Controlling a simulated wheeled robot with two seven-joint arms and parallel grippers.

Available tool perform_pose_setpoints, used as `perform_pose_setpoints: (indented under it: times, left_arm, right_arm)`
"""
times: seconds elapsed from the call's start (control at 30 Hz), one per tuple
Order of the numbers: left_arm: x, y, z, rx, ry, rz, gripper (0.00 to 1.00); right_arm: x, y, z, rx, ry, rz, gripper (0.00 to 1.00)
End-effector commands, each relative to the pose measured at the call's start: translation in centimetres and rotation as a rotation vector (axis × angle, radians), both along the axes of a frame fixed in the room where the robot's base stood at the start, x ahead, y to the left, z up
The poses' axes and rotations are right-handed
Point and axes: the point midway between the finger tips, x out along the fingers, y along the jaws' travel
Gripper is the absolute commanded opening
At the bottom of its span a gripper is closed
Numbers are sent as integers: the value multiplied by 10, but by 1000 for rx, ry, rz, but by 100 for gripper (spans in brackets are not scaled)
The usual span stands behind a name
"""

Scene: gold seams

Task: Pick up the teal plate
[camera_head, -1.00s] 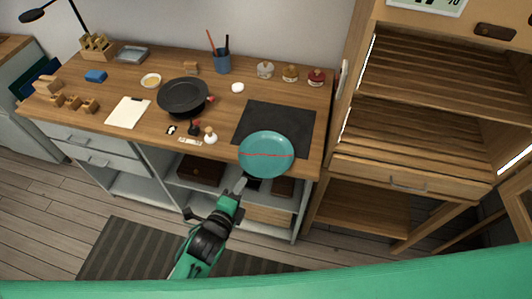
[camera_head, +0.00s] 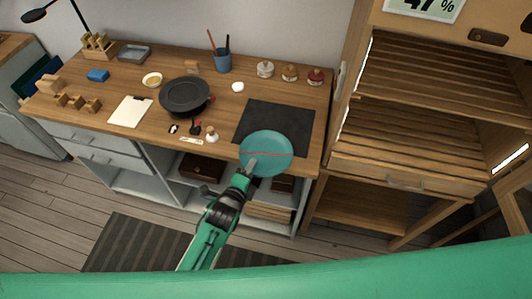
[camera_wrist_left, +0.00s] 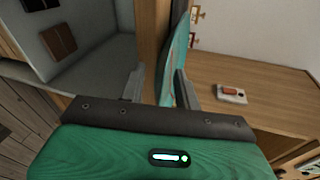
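The teal plate (camera_head: 268,143) has a thin red line across it. In the head view it lies at the front edge of the desk, over the dark mat's near side and jutting past the edge. My left gripper (camera_head: 251,167) is at the plate's near rim. In the left wrist view the plate (camera_wrist_left: 174,62) shows nearly edge-on between the two fingers of my left gripper (camera_wrist_left: 159,88). The fingers are apart, with a clear gap on the plate's left side; the right finger is close to it, and contact cannot be told. My right gripper is not in view.
The dark mat (camera_head: 290,118) lies behind the plate on the wooden desk (camera_head: 130,82). A black pan (camera_head: 185,97), a small white-topped bottle (camera_head: 212,134) and a pencil cup (camera_head: 222,61) stand to the left. Several small jars line the back. A wooden shelf unit (camera_head: 400,150) stands at right.

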Motion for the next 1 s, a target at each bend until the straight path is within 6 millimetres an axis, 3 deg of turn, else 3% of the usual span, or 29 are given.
perform_pose_setpoints:
  times: [0.03,0.2,0.73,0.87,1.0]
  left_arm:
    - [0,0,0,0,0,0,32]
    - [0,0,0,0,0,0,0]
    - [0,0,8,2,-2,0,0]
    - [1,0,25,1,-6,0,0]
    - [1,0,59,0,-10,-1,0]
  right_arm:
    - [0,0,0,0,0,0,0]
    - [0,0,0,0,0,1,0]
    - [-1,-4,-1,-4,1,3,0]
    - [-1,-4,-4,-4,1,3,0]
    - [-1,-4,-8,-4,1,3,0]
